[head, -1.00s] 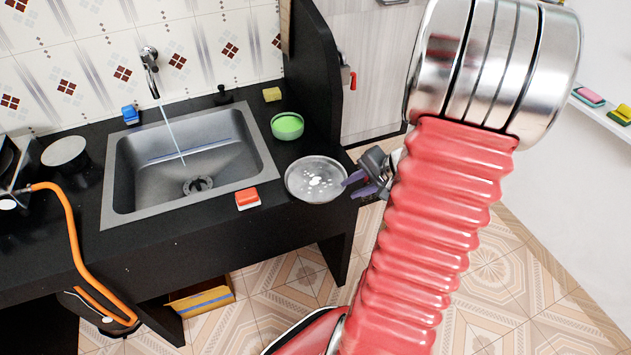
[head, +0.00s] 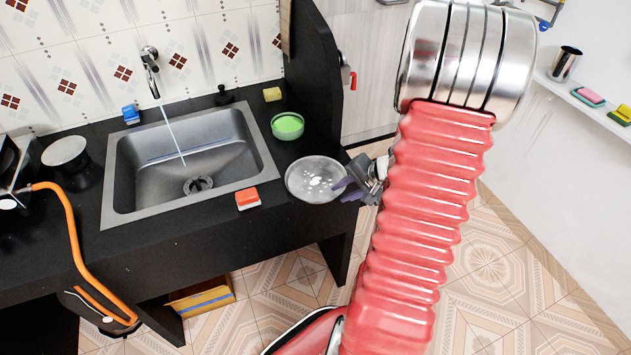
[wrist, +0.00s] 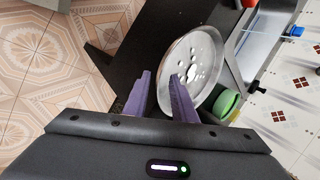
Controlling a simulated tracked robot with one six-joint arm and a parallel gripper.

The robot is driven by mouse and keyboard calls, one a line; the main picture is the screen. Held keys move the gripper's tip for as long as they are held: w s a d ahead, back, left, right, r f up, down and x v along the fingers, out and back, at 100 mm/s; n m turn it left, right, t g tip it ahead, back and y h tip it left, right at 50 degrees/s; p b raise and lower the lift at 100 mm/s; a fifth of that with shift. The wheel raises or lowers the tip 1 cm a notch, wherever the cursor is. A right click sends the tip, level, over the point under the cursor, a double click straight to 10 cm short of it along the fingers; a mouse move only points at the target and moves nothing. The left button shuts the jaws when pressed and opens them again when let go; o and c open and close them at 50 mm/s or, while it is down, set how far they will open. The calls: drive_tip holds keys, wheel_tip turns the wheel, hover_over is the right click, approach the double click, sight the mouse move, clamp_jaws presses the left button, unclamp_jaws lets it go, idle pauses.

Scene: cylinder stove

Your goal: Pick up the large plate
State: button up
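The large plate (head: 314,180) is a round grey metal plate with white spots on its surface. It lies on the black counter near its right end, to the right of the sink. It also shows in the wrist view (wrist: 195,62), just beyond the fingers. My gripper (head: 344,190) has purple fingers and is at the plate's right edge. In the wrist view my gripper (wrist: 159,78) is open, with a gap between the fingers. The right finger overlaps the plate in the picture and the left finger lies outside its rim. I cannot tell whether either finger touches it.
A green bowl (head: 287,126) stands close behind the plate. A red and white sponge (head: 247,198) lies left of it, by the sink (head: 190,165) with running water. A black side panel (head: 318,75) rises at the counter's back right. Open floor (head: 490,270) lies to the right.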

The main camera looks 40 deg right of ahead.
idle(0.5)
clamp_jaws()
idle(0.3)
